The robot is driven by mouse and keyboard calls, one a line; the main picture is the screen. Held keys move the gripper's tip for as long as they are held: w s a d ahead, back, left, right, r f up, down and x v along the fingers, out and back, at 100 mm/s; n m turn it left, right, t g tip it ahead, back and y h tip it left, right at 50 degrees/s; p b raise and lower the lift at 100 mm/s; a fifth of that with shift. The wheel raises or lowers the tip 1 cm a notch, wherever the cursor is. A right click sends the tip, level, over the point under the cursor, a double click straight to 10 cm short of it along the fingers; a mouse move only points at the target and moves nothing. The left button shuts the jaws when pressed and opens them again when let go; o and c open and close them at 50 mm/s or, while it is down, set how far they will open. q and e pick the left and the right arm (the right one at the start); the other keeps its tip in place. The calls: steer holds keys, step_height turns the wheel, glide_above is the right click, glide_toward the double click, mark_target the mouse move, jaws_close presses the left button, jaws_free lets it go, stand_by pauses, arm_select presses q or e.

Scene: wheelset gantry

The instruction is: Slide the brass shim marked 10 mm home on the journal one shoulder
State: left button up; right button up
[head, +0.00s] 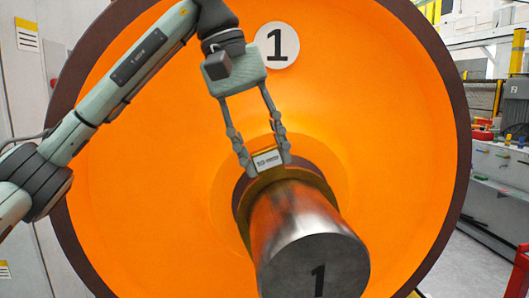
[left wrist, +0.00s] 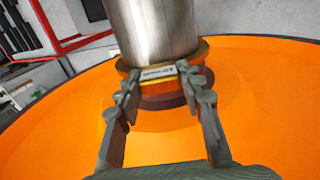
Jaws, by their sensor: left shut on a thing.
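The brass shim (head: 283,172) sits against the upper side of the steel journal marked 1 (head: 312,240), close to the dark shoulder (head: 242,190) at the orange wheel's hub. Its pale label tab (head: 268,160) seems to begin with 10; the rest is too small to read. My left gripper (head: 264,158) comes from above and is shut on this tab. My right gripper is out of view.
The large orange wheel (head: 150,190) with a dark rim fills the middle, bearing a round white plate (head: 277,45) marked 1. A grey workbench (head: 500,165) stands at the right, and a red object (head: 519,272) shows at the lower right edge.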

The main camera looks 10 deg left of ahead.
arm_select(q)
steer(key=shift+w+a, duration=0.15)
steer(key=shift+w, duration=0.35)
steer(key=o, duration=1.3)
steer(key=v, duration=1.2)
